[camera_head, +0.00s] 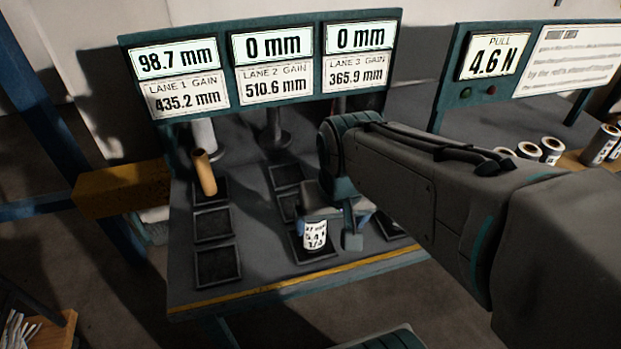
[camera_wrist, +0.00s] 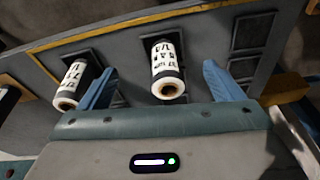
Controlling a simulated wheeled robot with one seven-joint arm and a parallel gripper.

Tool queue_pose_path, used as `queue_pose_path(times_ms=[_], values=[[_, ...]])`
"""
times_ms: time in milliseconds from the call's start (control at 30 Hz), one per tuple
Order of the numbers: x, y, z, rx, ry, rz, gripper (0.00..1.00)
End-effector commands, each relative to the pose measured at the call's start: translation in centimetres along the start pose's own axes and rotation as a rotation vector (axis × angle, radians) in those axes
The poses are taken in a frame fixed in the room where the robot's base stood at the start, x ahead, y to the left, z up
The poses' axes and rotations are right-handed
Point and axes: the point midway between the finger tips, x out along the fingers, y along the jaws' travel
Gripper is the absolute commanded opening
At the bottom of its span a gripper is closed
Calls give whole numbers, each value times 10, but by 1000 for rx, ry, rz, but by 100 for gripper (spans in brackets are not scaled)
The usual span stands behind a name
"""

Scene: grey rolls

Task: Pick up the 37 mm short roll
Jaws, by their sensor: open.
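A short white-labelled roll (camera_head: 314,235) stands on the front black pad (camera_head: 312,254) of the middle lane. The top line of its label seems to read 37 mm, but the print is small. In the wrist view this roll (camera_wrist: 167,72) lies between my two blue fingers, with a gap on each side. My gripper (camera_wrist: 160,70) is open and empty. In the head view my gripper (camera_head: 332,226) is at the roll, with one finger just to its right; the other finger is mostly hidden. A second labelled roll (camera_wrist: 74,85) sits outside the left finger in the wrist view.
A tan tube (camera_head: 205,173) leans in lane 1. Empty black pads (camera_head: 217,266) lie at the left. A display board (camera_head: 268,62) stands above the lanes. Several more rolls (camera_head: 551,150) stand at the right. The yellow-striped edge (camera_head: 285,286) is in front.

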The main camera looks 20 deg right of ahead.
Motion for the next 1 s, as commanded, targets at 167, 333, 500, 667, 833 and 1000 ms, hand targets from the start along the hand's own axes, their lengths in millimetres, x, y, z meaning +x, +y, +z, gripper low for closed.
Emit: queue_pose_path(times_ms=[167,333,500,667,833,1000], values=[[-3,-5,-45,323,-79,19,87],[2,-7,-87,662,-144,69,87],[8,-10,-114,889,-180,118,87],[16,-13,-123,975,-192,139,87],[44,-13,-116,984,-196,144,87],[76,-12,-108,981,-196,143,87]])
